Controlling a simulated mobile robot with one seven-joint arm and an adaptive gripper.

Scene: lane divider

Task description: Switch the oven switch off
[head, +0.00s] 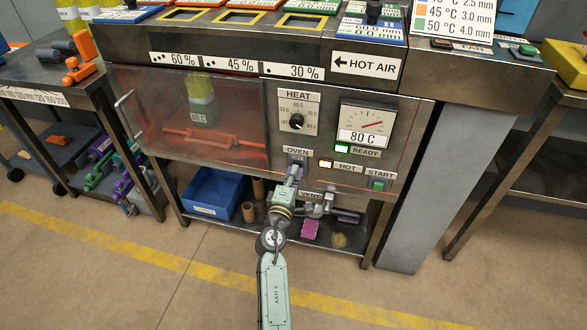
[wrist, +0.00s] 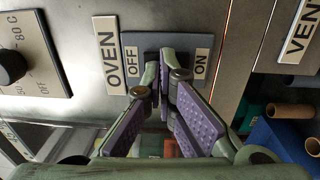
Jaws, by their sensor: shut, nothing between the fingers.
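The oven switch's blue-grey plate (wrist: 165,42) is on the metal front panel in the wrist view. It carries an OVEN label (wrist: 108,58), an OFF label (wrist: 132,60) and an ON label (wrist: 201,63). My gripper (wrist: 166,70) is shut and empty, its fingertips in front of the plate between OFF and ON. The fingertips hide the switch lever, so I cannot tell its position or whether they touch it. In the head view my gripper (head: 293,172) is just below the OVEN label (head: 297,152). The READY lamp (head: 342,148) and HOT lamp (head: 326,163) are lit.
The HEAT dial (head: 297,121) and the 80 C gauge (head: 367,123) are above. The START button (head: 377,184) is to the right. A glass oven door (head: 165,110) is to the left. A blue bin (head: 213,192) stands on the shelf below.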

